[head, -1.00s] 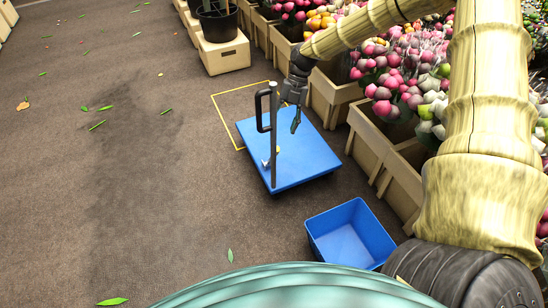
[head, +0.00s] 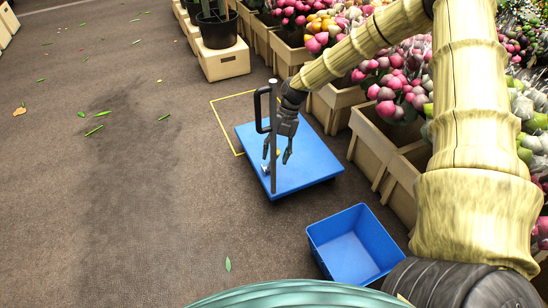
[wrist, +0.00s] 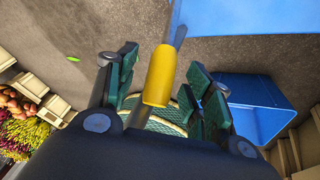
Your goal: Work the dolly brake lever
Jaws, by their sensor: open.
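The dolly is a blue flat platform (head: 312,168) on the floor, with a dark upright handle (head: 273,110) at its left side. The brake lever has a yellow grip (head: 278,153), mostly hidden behind my gripper in the head view. In the wrist view the yellow grip (wrist: 160,76) is large and lies between my spread fingers, with a visible gap to each side. My gripper (head: 277,156) is open, pointing down over the dolly's left part close to the handle. It also shows in the wrist view (wrist: 163,64). I cannot tell whether anything touches the lever.
A yellow floor outline (head: 222,122) lies partly under the dolly. An empty blue bin (head: 336,262) stands in front of it. Wooden flower crates (head: 368,142) line the right side, and a potted plant (head: 217,28) stands on a box behind. The floor to the left is clear except for leaves.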

